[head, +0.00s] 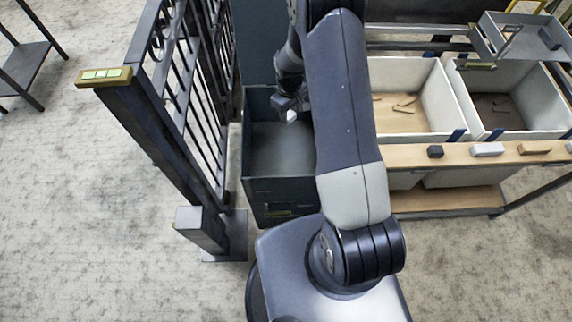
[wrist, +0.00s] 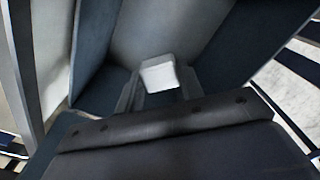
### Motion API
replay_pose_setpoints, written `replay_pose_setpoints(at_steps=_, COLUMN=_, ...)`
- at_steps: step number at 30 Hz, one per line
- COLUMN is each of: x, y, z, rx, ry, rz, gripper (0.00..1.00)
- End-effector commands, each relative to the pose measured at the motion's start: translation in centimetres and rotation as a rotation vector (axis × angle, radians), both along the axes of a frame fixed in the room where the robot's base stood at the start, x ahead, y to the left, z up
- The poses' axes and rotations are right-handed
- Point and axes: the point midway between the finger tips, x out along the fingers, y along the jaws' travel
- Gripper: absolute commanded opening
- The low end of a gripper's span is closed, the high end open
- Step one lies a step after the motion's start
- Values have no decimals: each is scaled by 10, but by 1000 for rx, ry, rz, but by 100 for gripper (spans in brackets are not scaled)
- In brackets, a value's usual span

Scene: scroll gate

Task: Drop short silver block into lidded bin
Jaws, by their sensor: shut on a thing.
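The short silver block (wrist: 159,74) is a small pale block between my gripper's fingertips in the wrist view. In the head view the block (head: 291,115) shows as a small light spot at the gripper's tip. My gripper (head: 287,104) is shut on it and hangs over the open dark bin (head: 262,192). The bin's raised lid (head: 258,45) stands upright at its back. In the wrist view my gripper (wrist: 158,92) points down into the bin, whose grey floor and dark walls show around the block. My arm hides the bin's right side in the head view.
A dark scroll-work gate (head: 190,90) with a post stands close left of the bin. To the right, a wooden ledge (head: 465,153) holds several small blocks before two white bins (head: 432,88) with loose pieces. The carpet at left is mostly clear.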

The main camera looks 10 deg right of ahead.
Motion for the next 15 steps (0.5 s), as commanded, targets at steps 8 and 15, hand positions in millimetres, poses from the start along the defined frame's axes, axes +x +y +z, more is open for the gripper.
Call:
replay_pose_setpoints(at_steps=8, x=0, y=0, z=-34, rx=0, ry=0, rz=0, gripper=12)
replay_pose_setpoints(at_steps=15, x=1, y=0, z=-38, rx=0, ry=-2, rz=0, gripper=12)
